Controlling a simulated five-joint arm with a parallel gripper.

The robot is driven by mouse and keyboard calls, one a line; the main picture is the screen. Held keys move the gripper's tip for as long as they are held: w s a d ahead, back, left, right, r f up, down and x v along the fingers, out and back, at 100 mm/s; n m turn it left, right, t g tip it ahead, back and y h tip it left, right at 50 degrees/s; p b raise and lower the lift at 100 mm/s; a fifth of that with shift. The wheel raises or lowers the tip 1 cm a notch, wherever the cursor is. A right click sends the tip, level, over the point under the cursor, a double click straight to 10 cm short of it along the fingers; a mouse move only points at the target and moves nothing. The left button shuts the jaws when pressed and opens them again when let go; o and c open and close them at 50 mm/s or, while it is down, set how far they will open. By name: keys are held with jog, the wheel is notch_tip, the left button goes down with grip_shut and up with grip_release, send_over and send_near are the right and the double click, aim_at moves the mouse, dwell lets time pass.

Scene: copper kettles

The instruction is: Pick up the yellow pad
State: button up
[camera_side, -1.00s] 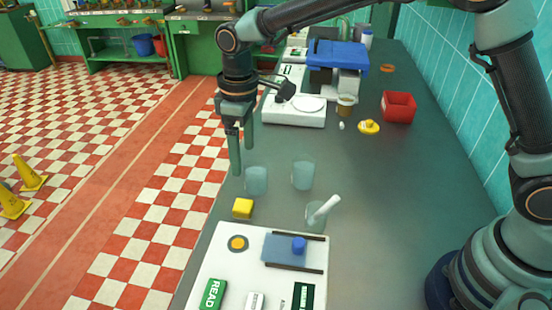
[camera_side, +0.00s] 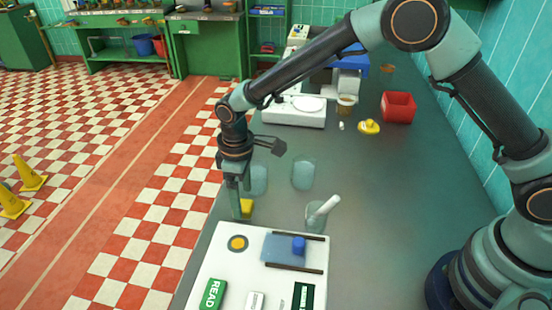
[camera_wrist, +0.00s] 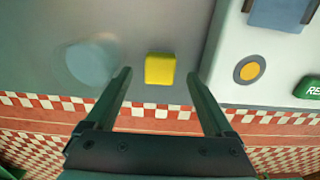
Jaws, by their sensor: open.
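The yellow pad (camera_side: 247,207) is a small block on the grey bench top, near its left edge and just beyond the white board. One finger of my gripper (camera_side: 240,208) partly hides it in the side view. In the wrist view the yellow pad (camera_wrist: 160,69) lies centred between the tips of my open gripper (camera_wrist: 158,76), with a gap on each side. Neither finger visibly touches it. My gripper points down and holds nothing.
A translucent cup (camera_side: 256,180) stands close behind my gripper, and another cup (camera_side: 303,173) is to its right. A cup with a white stick (camera_side: 318,215) stands further right. The white board (camera_side: 225,262) with a yellow disc (camera_side: 238,243) lies in front. Beyond the left edge is the tiled floor.

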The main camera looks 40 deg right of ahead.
aim_at(243, 205)
notch_tip(243, 205, down, 2)
jog(key=shift+f, duration=0.1)
grip_shut()
notch_tip(243, 205, up, 20)
dwell(0.9)
